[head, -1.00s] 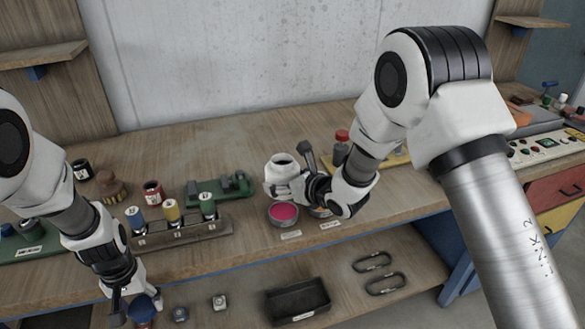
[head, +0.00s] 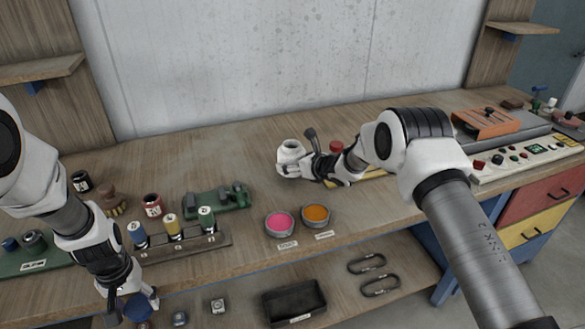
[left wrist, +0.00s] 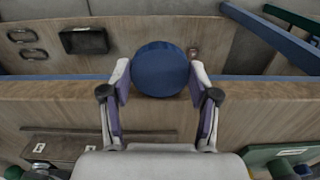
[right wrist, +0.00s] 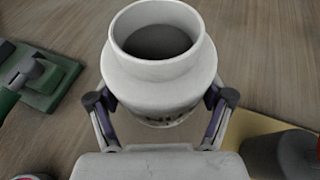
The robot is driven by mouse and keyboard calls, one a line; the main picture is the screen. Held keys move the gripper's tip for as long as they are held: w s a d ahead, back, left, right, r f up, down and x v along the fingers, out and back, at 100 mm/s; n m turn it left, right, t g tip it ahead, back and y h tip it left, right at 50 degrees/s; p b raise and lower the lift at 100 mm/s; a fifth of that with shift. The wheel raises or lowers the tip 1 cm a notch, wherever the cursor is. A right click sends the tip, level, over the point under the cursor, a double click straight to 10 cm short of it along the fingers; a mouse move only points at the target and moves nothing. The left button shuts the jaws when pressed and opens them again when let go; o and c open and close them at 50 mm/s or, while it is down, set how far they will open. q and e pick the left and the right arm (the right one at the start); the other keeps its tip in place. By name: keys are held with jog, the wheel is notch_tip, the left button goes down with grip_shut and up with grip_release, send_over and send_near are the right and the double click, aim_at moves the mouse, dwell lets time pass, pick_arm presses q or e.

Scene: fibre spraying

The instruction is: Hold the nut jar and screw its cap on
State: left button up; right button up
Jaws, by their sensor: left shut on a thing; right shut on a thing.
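The white nut jar (head: 291,149) is upright over the back middle of the bench, its round mouth open. My right gripper (head: 291,168) is shut around its body. In the right wrist view the jar (right wrist: 160,85) fills the space between the fingers, and its inside looks dark grey. I cannot tell whether its base touches the bench. My left gripper (head: 142,300) is shut on the round blue cap (head: 138,308), low in front of the bench edge at the left. The cap (left wrist: 160,70) sits between the fingertips in the left wrist view.
A pink dish (head: 280,224) and an orange dish (head: 316,216) stand near the front edge. A green fixture (head: 215,199) and a rack with several numbered spools (head: 175,240) are to the left. A black tray (head: 294,301) is on the lower shelf.

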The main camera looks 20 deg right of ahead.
pick_arm(q)
jog(key=shift+r, duration=0.1)
jog(key=shift+r+p, duration=0.65)
jog(key=shift+p, duration=0.1)
pick_arm(e)
notch_tip(320, 180, down, 3)
jog(key=shift+f, duration=0.1)
pick_arm(q)
jog(key=shift+f+b, duration=0.25)
jog(key=shift+b, duration=0.05)
pick_arm(e)
jog(key=shift+f, duration=0.2)
jog(key=o, duration=1.6)
pick_arm(q)
jog(key=shift+r, duration=0.2)
pick_arm(e)
jog(key=shift+s+r, duration=0.15)
jog(key=shift+r, duration=0.05)
pick_arm(q)
notch_tip(320, 180, down, 2)
jog(key=shift+b, duration=0.8)
pick_arm(e)
jog(key=v, duration=1.1)
jog(key=shift+s+d, duration=0.2)
jog(key=shift+s, duration=0.2)
